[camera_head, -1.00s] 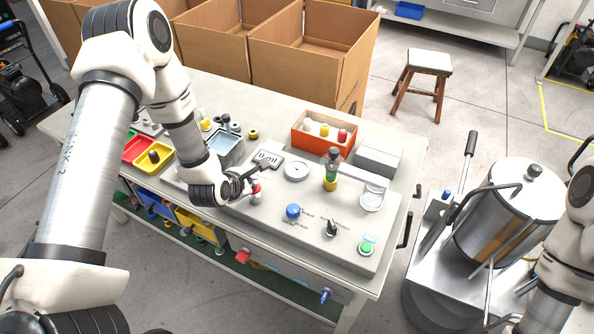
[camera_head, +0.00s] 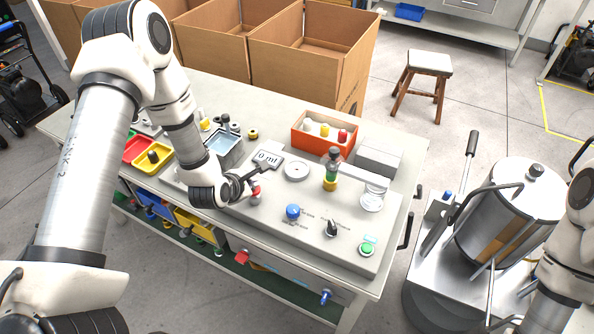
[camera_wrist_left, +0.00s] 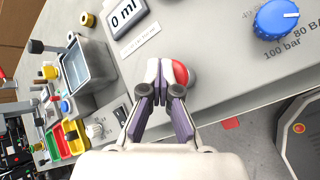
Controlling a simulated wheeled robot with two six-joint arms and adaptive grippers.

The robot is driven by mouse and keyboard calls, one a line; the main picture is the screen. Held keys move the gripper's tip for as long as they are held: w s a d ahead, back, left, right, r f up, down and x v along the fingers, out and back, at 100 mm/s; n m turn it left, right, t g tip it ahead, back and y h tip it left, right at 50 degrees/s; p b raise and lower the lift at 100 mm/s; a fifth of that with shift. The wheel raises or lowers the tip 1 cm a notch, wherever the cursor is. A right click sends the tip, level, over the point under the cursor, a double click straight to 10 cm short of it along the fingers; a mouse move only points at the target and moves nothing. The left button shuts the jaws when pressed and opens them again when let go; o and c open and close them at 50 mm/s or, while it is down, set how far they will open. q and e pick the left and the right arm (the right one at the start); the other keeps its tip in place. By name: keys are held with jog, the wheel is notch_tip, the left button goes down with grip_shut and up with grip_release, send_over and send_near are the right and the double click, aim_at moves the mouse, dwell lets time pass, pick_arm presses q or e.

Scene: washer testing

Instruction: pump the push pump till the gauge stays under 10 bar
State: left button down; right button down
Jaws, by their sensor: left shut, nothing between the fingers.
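A red-topped push knob (camera_head: 256,190), which looks like the push pump, stands on the grey test panel (camera_head: 268,220). My left gripper (camera_head: 258,181) is shut with nothing in it, its fingertips right at the knob. In the left wrist view the shut fingertips (camera_wrist_left: 166,72) cover part of the red knob (camera_wrist_left: 181,73); I cannot tell if they touch it. A "0 ml" display (camera_head: 267,159) stands behind the knob. A blue dial (camera_wrist_left: 277,20) shows bar markings in the left wrist view. No gauge with a readable pressure shows. My right gripper is outside the view.
A bottle with a yellow base (camera_head: 331,172), a black switch (camera_head: 331,228) and a green button (camera_head: 366,249) stand to the right on the panel. An orange-red box (camera_head: 324,134) and a water basin (camera_head: 222,150) are behind. A steel pot (camera_head: 505,225) stands right of the table.

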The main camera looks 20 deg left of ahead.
pick_arm(q)
jog(key=shift+r+p, duration=0.4)
jog(key=shift+r, duration=0.45)
jog(key=shift+w+r+p, duration=0.1)
jog(key=shift+r+p, duration=0.2)
jog(key=shift+r, duration=0.1)
notch_tip(320, 180, up, 5)
jog(key=p, duration=0.3)
jog(key=shift+r, duration=0.1)
dwell(1.2)
